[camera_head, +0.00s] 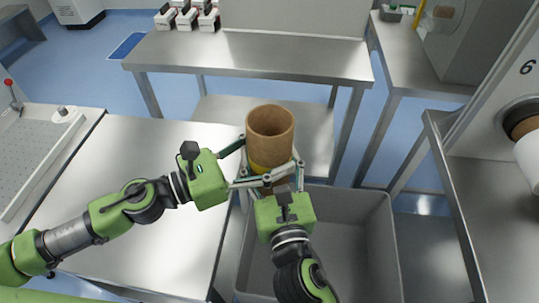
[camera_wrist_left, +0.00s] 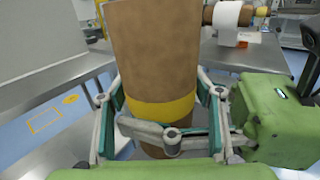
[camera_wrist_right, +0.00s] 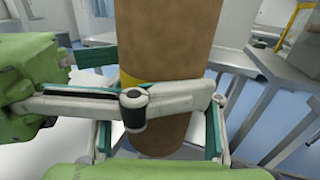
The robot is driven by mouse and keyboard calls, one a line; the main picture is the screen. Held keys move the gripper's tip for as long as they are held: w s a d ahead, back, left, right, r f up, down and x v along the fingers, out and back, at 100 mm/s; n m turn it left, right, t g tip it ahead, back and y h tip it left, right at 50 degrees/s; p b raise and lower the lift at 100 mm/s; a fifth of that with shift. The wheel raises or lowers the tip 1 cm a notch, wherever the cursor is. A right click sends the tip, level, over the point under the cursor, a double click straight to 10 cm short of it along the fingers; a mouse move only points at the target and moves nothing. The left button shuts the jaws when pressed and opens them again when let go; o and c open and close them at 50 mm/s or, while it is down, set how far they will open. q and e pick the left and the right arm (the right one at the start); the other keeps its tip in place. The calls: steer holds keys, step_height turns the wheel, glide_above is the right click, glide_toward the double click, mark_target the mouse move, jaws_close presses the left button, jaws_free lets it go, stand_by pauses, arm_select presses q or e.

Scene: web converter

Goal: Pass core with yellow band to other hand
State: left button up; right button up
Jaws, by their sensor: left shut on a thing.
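The core (camera_head: 270,121) is a brown cardboard tube with a yellow band (camera_head: 266,160) around its lower part. It is upright above the grey bin. My left gripper (camera_head: 266,167) is shut on it near the band; the left wrist view shows the tube (camera_wrist_left: 155,50) between its fingers. My right gripper (camera_head: 277,184) is at the lower part of the tube from the near side. In the right wrist view its fingers stand on both sides of the tube (camera_wrist_right: 170,45), with a gap visible at the right. A left-gripper finger crosses the tube there and hides part of the band.
The grey bin (camera_head: 388,235) lies open below. A steel table (camera_head: 130,170) is at left and another (camera_head: 280,55) behind. At right, a steel bench (camera_head: 490,190) stands near a machine with a white roll (camera_head: 529,155). The two grippers are very close together.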

arm_select(q)
steer(key=o, duration=1.3)
steer(key=shift+a, duration=0.15)
